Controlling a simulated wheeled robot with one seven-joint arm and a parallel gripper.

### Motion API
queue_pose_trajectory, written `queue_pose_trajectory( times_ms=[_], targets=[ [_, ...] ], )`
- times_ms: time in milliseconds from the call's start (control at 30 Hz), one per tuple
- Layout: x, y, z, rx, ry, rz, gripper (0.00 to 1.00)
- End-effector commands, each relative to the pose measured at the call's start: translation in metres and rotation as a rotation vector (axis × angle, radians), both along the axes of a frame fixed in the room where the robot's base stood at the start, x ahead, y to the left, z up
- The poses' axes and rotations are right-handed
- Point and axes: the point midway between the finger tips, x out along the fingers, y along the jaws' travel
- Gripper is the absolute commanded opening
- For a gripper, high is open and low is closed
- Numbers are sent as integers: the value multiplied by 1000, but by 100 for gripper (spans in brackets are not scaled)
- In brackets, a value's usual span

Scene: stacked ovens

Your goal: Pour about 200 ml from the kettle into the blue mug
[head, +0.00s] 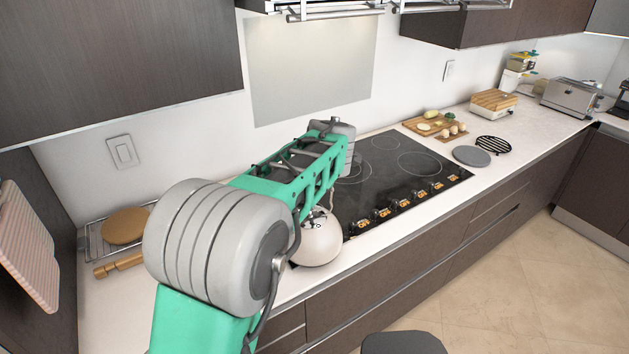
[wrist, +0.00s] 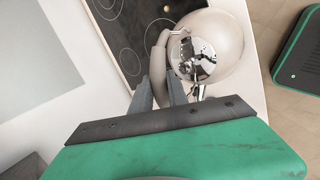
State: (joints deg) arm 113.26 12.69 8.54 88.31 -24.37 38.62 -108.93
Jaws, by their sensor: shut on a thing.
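The kettle (head: 317,241) is cream white and round, at the left end of the cooktop near the counter's front edge. In the head view my arm hides part of it. In the wrist view the kettle (wrist: 232,38) shows its shiny chrome lid and a grey curved handle (wrist: 158,62). My gripper (wrist: 160,88) is shut on this handle. The fingertips are hidden in the head view. I cannot tell whether the kettle touches the counter or hangs just above it. No blue mug shows in either view.
The black cooktop (head: 395,174) has a row of knobs along its front. A wire rack (head: 95,243) with a round board and a rolling pin (head: 118,265) lie at the left. Boards with food (head: 435,124), a grey disc (head: 471,156) and a toaster (head: 570,98) are at the right.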

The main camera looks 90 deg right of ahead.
Motion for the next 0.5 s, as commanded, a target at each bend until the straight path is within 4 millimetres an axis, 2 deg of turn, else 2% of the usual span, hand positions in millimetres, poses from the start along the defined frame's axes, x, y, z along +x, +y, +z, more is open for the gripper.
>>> queue_pose_trajectory(
  times_ms=[33, 267, 500],
  targets=[
    [8, 0, 7, -15, 20, 5, 0],
    [33, 8, 15, -44, 122, 6, 0],
    [59, 15, 11, -72, 224, 7, 0]
  ],
)
